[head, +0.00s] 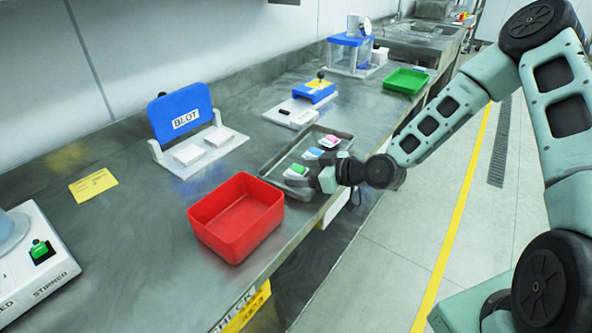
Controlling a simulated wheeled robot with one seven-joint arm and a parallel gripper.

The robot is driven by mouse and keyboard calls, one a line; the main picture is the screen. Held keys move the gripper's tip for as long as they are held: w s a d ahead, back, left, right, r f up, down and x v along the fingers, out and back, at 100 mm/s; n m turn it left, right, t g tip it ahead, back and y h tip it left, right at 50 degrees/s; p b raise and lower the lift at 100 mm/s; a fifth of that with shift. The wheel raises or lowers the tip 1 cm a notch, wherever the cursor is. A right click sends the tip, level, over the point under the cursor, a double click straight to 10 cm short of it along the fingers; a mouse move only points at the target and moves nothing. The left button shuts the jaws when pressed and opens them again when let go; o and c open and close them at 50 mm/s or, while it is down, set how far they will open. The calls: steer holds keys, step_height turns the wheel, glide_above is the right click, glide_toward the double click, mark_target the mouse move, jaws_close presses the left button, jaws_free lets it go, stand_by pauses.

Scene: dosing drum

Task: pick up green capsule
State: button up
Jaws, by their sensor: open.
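A green capsule (298,170) lies at the near end of the grey metal tray (268,172). It appears to rest on a white base, but it is too small to tell for sure. My gripper (308,181) is open at the tray's near right side, with its fingers pointing left, low and close to the green capsule. I cannot tell whether it touches the capsule, and the gripper hides part of the tray.
Blue (312,153) and pink (329,142) items lie farther back in the tray. A red bin (236,222) stands nearer on the bench, left of the gripper. A blue BLOT stand (181,112) and a green tray (405,80) stand apart. The bench's front edge runs beneath my arm.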

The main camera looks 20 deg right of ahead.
steer(key=shift+w+a+f, duration=0.1)
steer(key=shift+w+a, duration=0.05)
steer(key=shift+w, duration=0.05)
steer(key=c, duration=1.1)
steer(key=shift+o, duration=0.2)
